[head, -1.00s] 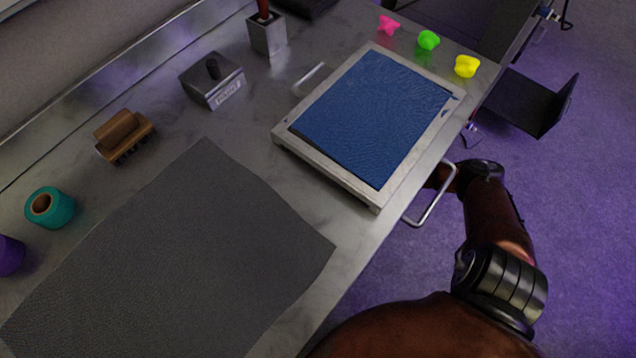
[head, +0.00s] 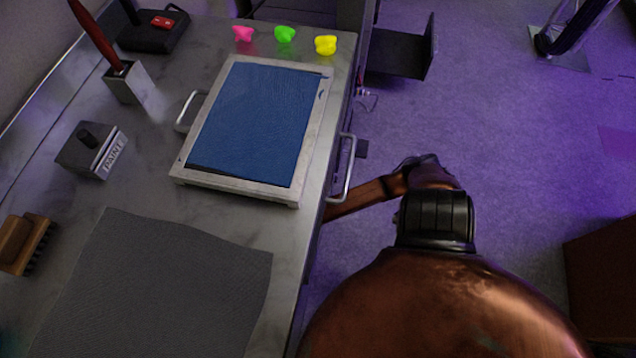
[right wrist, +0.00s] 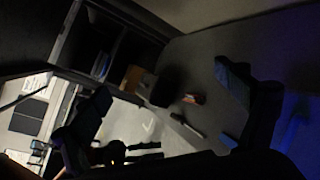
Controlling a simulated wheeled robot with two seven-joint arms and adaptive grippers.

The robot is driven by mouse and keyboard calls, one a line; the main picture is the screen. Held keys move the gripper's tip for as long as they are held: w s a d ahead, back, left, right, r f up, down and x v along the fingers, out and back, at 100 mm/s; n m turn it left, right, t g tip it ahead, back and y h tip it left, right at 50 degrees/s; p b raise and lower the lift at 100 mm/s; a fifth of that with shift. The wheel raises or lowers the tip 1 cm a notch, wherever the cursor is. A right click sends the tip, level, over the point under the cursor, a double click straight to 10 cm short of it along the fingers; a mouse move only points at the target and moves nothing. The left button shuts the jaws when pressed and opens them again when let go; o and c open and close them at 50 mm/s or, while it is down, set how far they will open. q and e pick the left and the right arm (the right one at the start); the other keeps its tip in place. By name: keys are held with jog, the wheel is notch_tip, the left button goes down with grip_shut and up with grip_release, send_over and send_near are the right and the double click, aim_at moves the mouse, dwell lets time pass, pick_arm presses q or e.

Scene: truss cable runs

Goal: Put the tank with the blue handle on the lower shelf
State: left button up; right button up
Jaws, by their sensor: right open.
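I cannot make out a tank with a blue handle in either view. No lower shelf can be identified for certain; a dark frame with open bays (right wrist: 95,45) shows at the upper left of the right wrist view. My right gripper (right wrist: 162,82) shows there as two dark fingers, wide apart with nothing between them. In the head view my right arm reaches past the bench's right edge, and its gripper is hidden. My left gripper is in neither view.
The metal bench (head: 250,235) holds a tray with a blue sheet (head: 255,125), a grey mat (head: 150,290), a paint box (head: 92,150) and a brush holder (head: 128,82). A metal bar handle (head: 347,168) juts from the bench's right edge. Purple floor (head: 490,110) lies open at right.

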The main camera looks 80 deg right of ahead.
jog(key=w+d+f+m+t+h, duration=0.2)
jog(key=d+m+t+h, duration=0.4)
jog(key=m, duration=1)
jog(key=s+d+f+m+h, duration=0.5)
jog(key=s+d+f+m, duration=0.25)
jog(key=f+m, duration=0.4)
jog(key=s+a+f+m+g, duration=0.1)
jog(key=s+f+m+g, duration=0.2)
jog(key=s+m, duration=0.3)
jog(key=s+a+f+m+g, duration=0.2)
jog(key=s+f+m, duration=0.3)
jog(key=s, duration=0.6)
jog(key=shift+s+f+m+g, duration=0.25)
jog(key=shift+f+m+g, duration=0.05)
jog(key=shift+m+g, duration=0.6)
